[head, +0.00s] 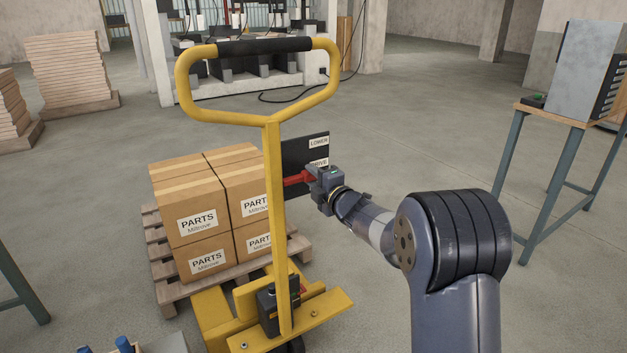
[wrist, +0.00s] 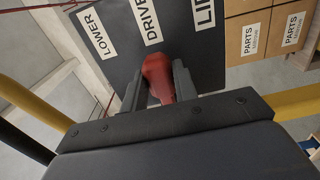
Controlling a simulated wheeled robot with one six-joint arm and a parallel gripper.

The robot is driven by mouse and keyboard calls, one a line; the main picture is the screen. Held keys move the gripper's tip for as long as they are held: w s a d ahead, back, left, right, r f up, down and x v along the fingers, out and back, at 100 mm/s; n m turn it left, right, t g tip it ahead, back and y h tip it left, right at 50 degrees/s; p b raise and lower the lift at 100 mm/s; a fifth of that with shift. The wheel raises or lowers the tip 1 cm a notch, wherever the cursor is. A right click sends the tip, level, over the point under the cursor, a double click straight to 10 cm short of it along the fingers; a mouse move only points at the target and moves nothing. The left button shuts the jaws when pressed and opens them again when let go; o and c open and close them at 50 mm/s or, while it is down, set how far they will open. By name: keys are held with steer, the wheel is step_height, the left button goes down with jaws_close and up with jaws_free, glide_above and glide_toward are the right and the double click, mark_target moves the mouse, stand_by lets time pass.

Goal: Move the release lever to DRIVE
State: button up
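The red release lever (head: 297,179) sticks out from the dark label plate (head: 300,152) on the yellow pallet jack's handle. The plate reads LOWER at the top and DRIVE below it in the head view; the lowest part is hidden. In the wrist view the lever (wrist: 158,78) points at the DRIVE label (wrist: 147,22), between LOWER (wrist: 97,34) and a partly cut-off third label (wrist: 205,12). My gripper (head: 314,179) is at the lever's outer end. In the wrist view its two fingers (wrist: 159,90) are closed in on both sides of the lever.
The yellow pallet jack (head: 272,220) stands by a wooden pallet (head: 170,290) with boxes labelled PARTS (head: 200,215). A work table with a grey cabinet (head: 590,70) stands at the right. The floor between my arm and that table is clear.

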steer(key=o, duration=0.4)
steer(key=shift+o, duration=0.2)
steer(key=v, duration=1)
steer(key=shift+s+d, duration=0.25)
steer(key=shift+s, duration=0.1)
steer(key=shift+w, duration=0.1)
steer(key=x, duration=1.1)
steer(key=shift+f+m+p, duration=0.25)
steer(key=shift+m+p, duration=0.15)
steer(key=shift+p, duration=0.15)
steer(key=shift+d, duration=0.1)
